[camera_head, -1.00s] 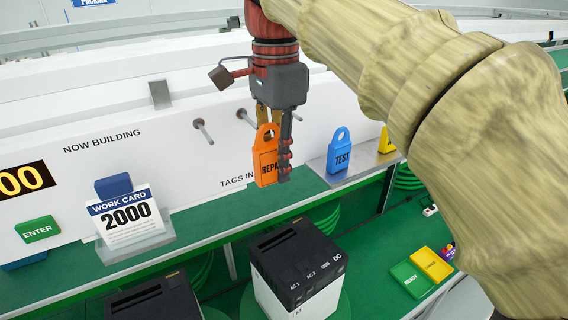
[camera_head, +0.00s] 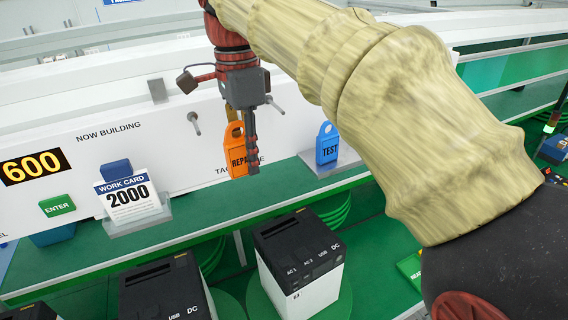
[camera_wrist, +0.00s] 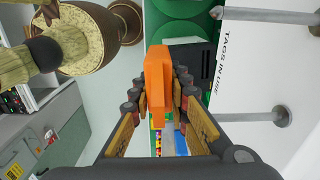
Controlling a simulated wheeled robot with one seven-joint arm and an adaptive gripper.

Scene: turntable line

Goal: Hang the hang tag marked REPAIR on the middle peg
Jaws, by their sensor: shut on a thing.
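The orange REPAIR hang tag (camera_head: 236,160) hangs upright from my gripper (camera_head: 243,128), its lettering partly covered by a finger. My gripper is shut on the upper part of the tag, in front of the white panel. In the wrist view the orange tag (camera_wrist: 158,75) sits between the two fingers of my gripper (camera_wrist: 160,92). A left peg (camera_head: 194,123) and a right peg (camera_head: 274,103) show on the panel; the middle peg seems hidden behind my gripper. Two pegs, one upper (camera_wrist: 265,15) and one lower (camera_wrist: 255,117), show right of the tag in the wrist view, apart from it.
A blue TEST tag (camera_head: 328,145) stands on a grey ledge (camera_head: 335,170) at right. A work card (camera_head: 130,200) and a green ENTER button (camera_head: 58,206) are at left. Black-and-white boxes (camera_head: 300,265) stand below, on green discs.

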